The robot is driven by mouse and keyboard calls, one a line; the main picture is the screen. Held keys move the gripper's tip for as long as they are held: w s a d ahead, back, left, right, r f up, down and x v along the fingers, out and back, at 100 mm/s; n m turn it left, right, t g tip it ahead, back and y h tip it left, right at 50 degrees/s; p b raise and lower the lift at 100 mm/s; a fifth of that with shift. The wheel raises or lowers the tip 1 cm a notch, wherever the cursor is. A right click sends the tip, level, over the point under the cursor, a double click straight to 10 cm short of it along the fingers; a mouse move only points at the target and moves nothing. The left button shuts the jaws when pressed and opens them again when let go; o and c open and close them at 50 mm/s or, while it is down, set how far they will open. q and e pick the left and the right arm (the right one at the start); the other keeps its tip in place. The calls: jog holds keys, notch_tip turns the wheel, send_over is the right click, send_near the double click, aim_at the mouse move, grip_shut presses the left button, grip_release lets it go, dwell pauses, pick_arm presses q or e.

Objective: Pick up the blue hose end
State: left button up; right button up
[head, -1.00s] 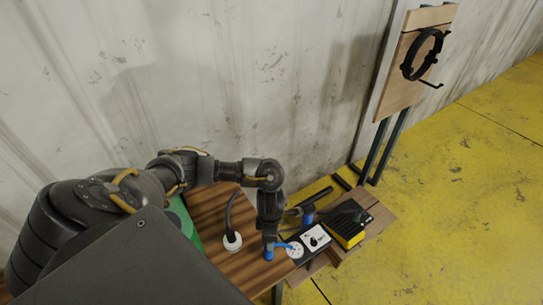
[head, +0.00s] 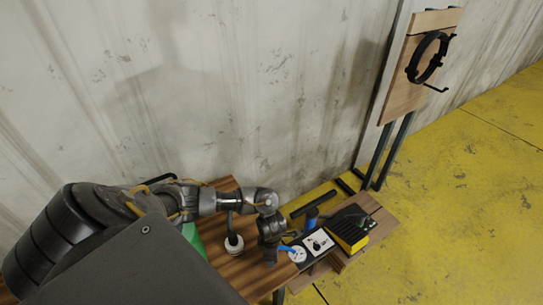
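My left gripper (head: 269,256) points down over the wooden table's right end. Its fingers are small and dark here, so I cannot tell whether they are open or shut. A small blue piece (head: 287,248) shows just right of the gripper, over a white round part (head: 297,254). A thicker blue cylinder (head: 311,217) stands further back to the right. I cannot tell for certain which blue part is the hose end. Any blue part under or between the fingers is hidden. My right gripper is out of view.
A white panel with a dark knob (head: 319,242) and a yellow and black box (head: 350,233) sit to the right. A white fitting with a dark hose (head: 234,243) stands on the wooden table (head: 236,268). A board with a black ring (head: 427,58) stands by the wall.

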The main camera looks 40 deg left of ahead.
pick_arm(q)
jog(key=shift+f, duration=0.2)
jog(key=c, duration=1)
jog(key=shift+c, duration=0.2)
jog(key=shift+r, duration=0.1)
jog(key=shift+r, duration=0.55)
jog(key=s+d+r+p, duration=0.2)
jog(key=s+d+r, duration=0.1)
jog(key=r, duration=0.1)
jog(key=s+d+r+p, duration=0.2)
jog(key=s+d+r, duration=0.1)
jog(key=r, duration=0.1)
jog(key=s+d+r+p, duration=0.2)
jog(key=s+d+r, duration=0.1)
jog(key=s, duration=0.1)
jog(key=shift+d+r+p, duration=0.3)
jog(key=shift+r+p, duration=0.05)
jog(key=shift+r, duration=0.05)
